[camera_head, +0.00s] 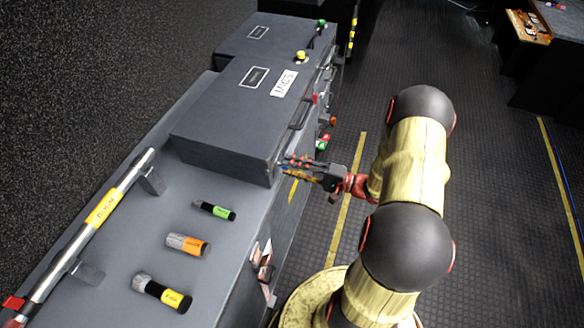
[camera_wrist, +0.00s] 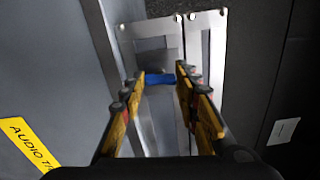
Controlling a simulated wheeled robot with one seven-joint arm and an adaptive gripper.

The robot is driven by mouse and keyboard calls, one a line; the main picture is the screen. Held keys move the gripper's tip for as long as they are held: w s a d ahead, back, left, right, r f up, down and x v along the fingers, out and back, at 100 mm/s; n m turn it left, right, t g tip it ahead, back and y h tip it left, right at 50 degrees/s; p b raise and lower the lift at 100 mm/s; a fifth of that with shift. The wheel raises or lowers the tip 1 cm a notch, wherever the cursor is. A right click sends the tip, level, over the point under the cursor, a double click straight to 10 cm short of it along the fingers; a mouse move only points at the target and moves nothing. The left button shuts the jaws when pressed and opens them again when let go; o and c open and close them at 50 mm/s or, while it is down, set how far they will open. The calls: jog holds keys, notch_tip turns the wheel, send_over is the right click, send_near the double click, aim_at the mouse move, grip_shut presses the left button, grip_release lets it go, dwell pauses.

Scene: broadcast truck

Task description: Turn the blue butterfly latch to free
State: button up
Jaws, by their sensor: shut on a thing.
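The blue butterfly latch (camera_wrist: 160,78) shows in the wrist view between my fingertips, in front of a silver metal plate (camera_wrist: 210,55) on the side of a dark case. Only a small blue part of it shows; the rest is hidden by my fingers, so its turn angle cannot be told. My gripper (camera_wrist: 161,88) has its yellow-and-black fingers on both sides of the latch and is shut on it. In the head view my gripper (camera_head: 292,165) is at the front side of the grey case labelled MICS (camera_head: 225,120), and the latch cannot be made out there.
Several microphones, one with an orange band (camera_head: 188,244), lie on the grey counter (camera_head: 150,215) left of my arm. A silver bar with a yellow label (camera_head: 103,207) runs along the counter. Other knobs and a handle (camera_head: 300,113) line the case front.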

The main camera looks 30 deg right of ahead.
jog(key=o, duration=1.2)
jog(key=shift+c, duration=0.2)
jog(key=v, duration=1.2)
